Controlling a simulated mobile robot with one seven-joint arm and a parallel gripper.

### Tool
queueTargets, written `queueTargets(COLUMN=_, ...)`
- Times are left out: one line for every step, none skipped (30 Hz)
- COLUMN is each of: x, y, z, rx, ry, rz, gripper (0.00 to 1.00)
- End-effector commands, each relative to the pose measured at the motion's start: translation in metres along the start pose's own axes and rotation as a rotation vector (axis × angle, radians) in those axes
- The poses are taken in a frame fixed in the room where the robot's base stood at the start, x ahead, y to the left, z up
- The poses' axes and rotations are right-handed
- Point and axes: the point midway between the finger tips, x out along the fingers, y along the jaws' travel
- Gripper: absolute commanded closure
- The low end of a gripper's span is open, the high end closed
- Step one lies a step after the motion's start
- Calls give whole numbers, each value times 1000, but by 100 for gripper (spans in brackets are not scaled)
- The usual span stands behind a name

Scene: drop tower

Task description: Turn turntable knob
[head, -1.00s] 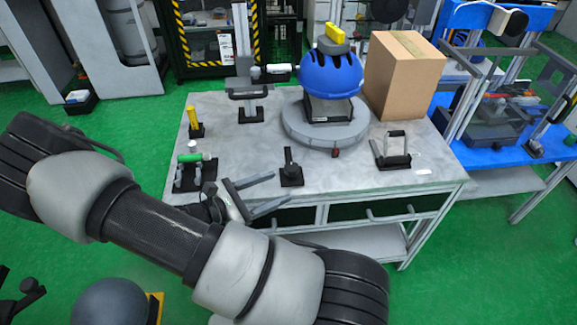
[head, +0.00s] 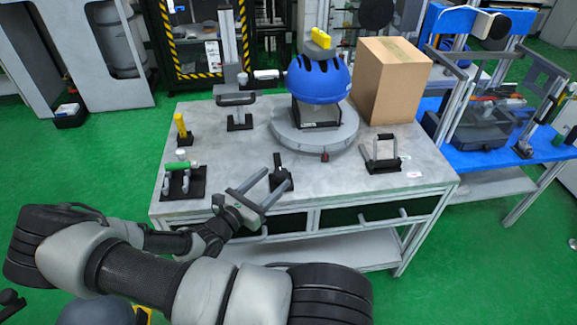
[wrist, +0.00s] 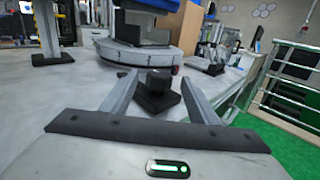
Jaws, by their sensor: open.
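The round grey turntable (head: 290,138) stands on the table and carries a blue helmet (head: 318,80) on a dark block. In front of the turntable is a black round knob on a square black base (head: 283,184). My gripper (head: 276,178) is open and empty at the table's front edge. In the wrist view the black knob (wrist: 158,80) lies between my two fingertips (wrist: 157,77); whether they touch it I cannot tell.
A cardboard box (head: 392,82) stands behind the turntable at the right. A black handle fixture (head: 382,155) is to the right. A yellow-handled item (head: 181,127) and a black tool rack (head: 183,184) are at the left. The tabletop (head: 235,150) between is clear.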

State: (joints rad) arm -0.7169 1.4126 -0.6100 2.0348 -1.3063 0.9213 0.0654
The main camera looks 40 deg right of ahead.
Motion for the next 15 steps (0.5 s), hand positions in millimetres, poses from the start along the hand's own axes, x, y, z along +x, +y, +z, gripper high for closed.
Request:
queueTargets(x=13, y=-1, z=-1, rx=-1, ry=-2, rz=-3, gripper=45)
queueTargets(x=19, y=-1, z=-1, rx=0, ry=-2, rz=-3, gripper=45)
queueTargets(x=28, y=-1, z=-1, rx=-1, ry=-2, rz=-3, gripper=45)
queueTargets(x=34, y=-1, z=-1, rx=0, ry=-2, rz=-3, gripper=45)
queueTargets(x=40, y=-1, z=-1, rx=0, ry=-1, rz=-2, gripper=45)
queueTargets(x=48, y=-1, z=-1, rx=0, ry=-2, rz=-3, gripper=45)
queueTargets(x=53, y=0, z=-1, rx=0, ry=-1, rz=-2, gripper=45)
queueTargets(x=58, y=0, z=-1, rx=-1, ry=0, rz=-2, gripper=45)
queueTargets(x=64, y=-1, z=-1, rx=1, ry=-1, rz=-2, gripper=45)
queueTargets(x=68, y=-1, z=0, rx=1, ry=-2, rz=-2, gripper=45)
queueTargets(x=72, y=0, z=-1, rx=1, ry=-1, rz=-1, gripper=45)
queueTargets(x=75, y=0, z=-1, rx=1, ry=0, rz=-1, gripper=45)
queueTargets(x=78, y=0, z=-1, rx=1, ry=0, rz=-1, gripper=45)
queueTargets(x=80, y=0, z=-1, rx=1, ry=0, rz=-1, gripper=45)
queueTargets(x=83, y=0, z=0, rx=1, ry=0, rz=-1, gripper=45)
